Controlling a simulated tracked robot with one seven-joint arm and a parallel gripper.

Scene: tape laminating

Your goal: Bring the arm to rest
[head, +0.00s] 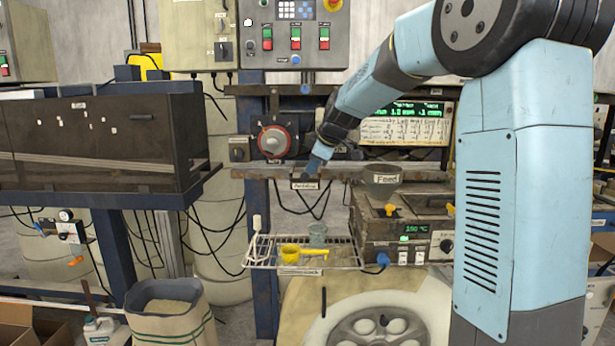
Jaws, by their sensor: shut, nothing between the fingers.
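My blue and grey arm (375,85) reaches from the right side of the view toward the middle. It bends down at the wrist. My gripper (312,168) points down and a little left, in front of the rusty horizontal rail and just above a small labelled block. The gripper is small in the view and looks shut, with nothing seen in it. I cannot tell whether its tips touch the block.
A wire shelf (262,262) below holds a yellow scoop (291,254) and a grey cup (318,233). A funnel (382,187) marked Feed sits right of my gripper. A dark cabinet (95,140) stands left, an open sack (172,325) below it.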

